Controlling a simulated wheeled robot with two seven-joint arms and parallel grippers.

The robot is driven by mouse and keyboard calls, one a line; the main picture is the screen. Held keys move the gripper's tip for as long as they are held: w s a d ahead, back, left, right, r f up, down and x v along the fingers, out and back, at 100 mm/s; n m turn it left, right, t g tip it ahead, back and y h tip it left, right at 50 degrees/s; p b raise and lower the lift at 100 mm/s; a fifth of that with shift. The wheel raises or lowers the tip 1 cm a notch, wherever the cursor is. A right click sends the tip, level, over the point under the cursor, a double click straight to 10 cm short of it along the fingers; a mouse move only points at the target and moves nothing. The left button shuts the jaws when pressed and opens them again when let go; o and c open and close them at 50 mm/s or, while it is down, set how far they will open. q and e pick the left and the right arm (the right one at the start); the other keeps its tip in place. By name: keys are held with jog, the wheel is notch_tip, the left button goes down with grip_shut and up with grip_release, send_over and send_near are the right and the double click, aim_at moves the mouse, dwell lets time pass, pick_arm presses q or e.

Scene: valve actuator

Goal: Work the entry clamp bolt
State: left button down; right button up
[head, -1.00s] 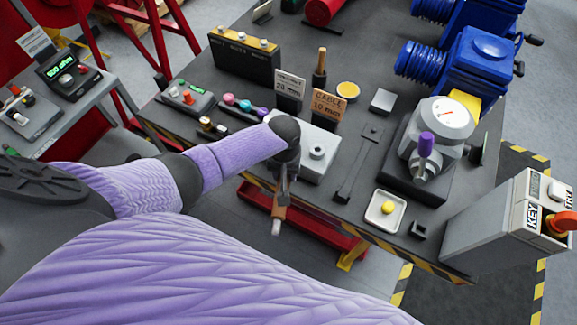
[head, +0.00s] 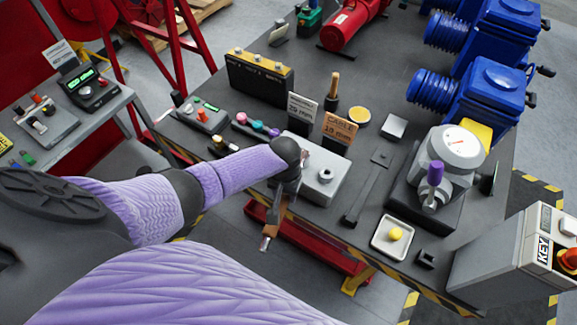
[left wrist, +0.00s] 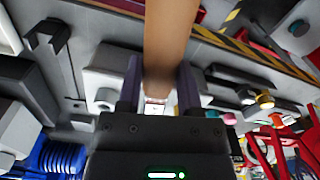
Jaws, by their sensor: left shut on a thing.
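My left gripper (head: 287,190) is at the table's front edge, just left of a light grey block (head: 329,186). It is shut on a brown-handled tool (head: 272,229) with a silvery end, which hangs tilted down past the edge. In the left wrist view the brown handle (left wrist: 169,38) runs between the two dark purple fingers of the gripper (left wrist: 159,92). The grey block has a round raised fitting (head: 325,175) on top; I cannot tell whether this is the clamp bolt. The gripper and forearm hide the block's left side. My right gripper is not in view.
Signs for cable sizes (head: 339,129) stand behind the block. A red beam (head: 318,250) lies below the table edge.

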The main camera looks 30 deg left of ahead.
pick_arm(q)
jog(key=shift+a+m, duration=0.3)
jog(key=shift+a+m, duration=1.1)
jog(key=shift+a, duration=0.1)
dwell(0.5)
jog(key=shift+r, duration=0.1)
